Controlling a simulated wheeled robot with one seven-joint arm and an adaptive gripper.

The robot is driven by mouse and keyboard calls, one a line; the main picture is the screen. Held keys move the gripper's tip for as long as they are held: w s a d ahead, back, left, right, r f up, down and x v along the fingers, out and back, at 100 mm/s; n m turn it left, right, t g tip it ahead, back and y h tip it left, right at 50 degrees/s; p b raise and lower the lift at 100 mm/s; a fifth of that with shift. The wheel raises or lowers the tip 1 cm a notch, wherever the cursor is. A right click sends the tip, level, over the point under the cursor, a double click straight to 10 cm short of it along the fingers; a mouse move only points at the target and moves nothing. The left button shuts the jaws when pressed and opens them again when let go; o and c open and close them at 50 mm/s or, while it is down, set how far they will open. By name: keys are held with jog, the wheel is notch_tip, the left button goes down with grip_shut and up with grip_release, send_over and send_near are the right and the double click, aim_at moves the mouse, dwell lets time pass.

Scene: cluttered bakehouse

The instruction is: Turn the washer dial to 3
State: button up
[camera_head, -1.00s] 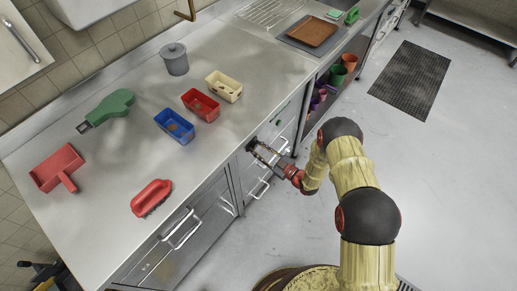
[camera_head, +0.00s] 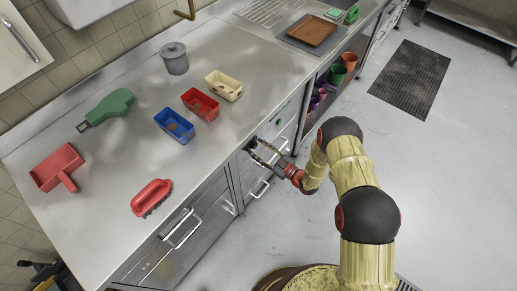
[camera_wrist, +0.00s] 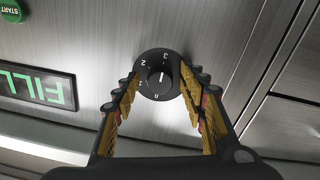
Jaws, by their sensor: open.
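The washer dial (camera_wrist: 158,77) is a round black knob on a brushed steel front in the wrist view. White figures 0, 1, 2 and 3 show around it, with 0 at the bottom and 3 at the top. A short white mark stands near upright on the knob; I cannot tell surely which figure it points at. My gripper (camera_wrist: 161,84) is open, with one finger on each side of the dial; contact is unclear. In the head view my gripper (camera_head: 264,150) is at the cabinet front below the counter edge, where it hides the dial.
A green START button (camera_wrist: 10,11) and an inverted FILL display (camera_wrist: 38,88) sit left of the dial. Drawer handles (camera_head: 260,188) jut out below my gripper. The counter (camera_head: 110,165) above holds a red brush (camera_head: 152,197), a blue tub (camera_head: 174,126) and a red tub (camera_head: 201,104).

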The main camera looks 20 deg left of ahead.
jog(key=v, duration=1.2)
dwell(0.6)
